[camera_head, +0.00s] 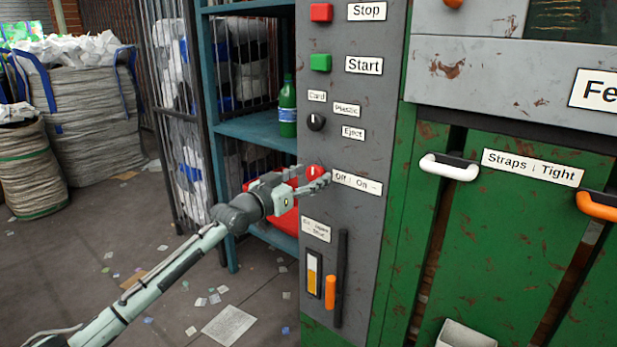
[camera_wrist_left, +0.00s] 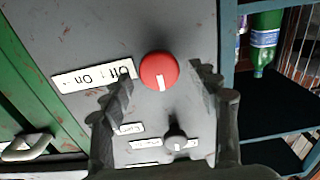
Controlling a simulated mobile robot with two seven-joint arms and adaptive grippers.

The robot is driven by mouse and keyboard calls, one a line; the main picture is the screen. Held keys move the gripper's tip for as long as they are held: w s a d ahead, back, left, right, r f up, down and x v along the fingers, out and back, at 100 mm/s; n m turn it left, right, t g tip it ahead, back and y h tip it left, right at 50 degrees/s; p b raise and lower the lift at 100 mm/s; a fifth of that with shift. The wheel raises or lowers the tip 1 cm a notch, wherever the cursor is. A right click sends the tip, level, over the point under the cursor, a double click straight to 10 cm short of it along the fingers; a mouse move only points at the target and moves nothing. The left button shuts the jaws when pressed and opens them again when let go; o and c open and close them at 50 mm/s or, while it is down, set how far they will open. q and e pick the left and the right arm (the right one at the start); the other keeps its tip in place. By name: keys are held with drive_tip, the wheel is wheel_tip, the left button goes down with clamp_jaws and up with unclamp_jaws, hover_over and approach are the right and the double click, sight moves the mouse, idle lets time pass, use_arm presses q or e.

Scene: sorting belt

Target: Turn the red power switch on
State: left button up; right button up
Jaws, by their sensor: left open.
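The red power switch (camera_head: 315,171) is a round red knob on the grey control panel, beside a white "Off | On" label (camera_head: 357,183). In the left wrist view, where the label is upside down, the knob (camera_wrist_left: 159,71) has a white pointer mark toward the bottom of the picture. My left gripper (camera_head: 311,182) is open in front of the knob and partly covers it in the head view. In the left wrist view its two dark fingers (camera_wrist_left: 162,80) stand on either side of the knob, with gaps visible. I cannot tell how far the fingertips are from the panel. My right gripper is not in view.
Above are a black selector knob (camera_head: 315,122), a green Start button (camera_head: 320,62) and a red Stop button (camera_head: 321,12). Below is an orange lever (camera_head: 331,292) in a slot. A teal shelf (camera_head: 250,131) holding a green bottle (camera_head: 287,106) stands left of the panel.

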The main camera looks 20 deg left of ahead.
use_arm(q)
drive_tip(key=shift+c, duration=0.4)
drive_tip(key=c, duration=1.1)
drive_tip(key=shift+o, duration=0.2)
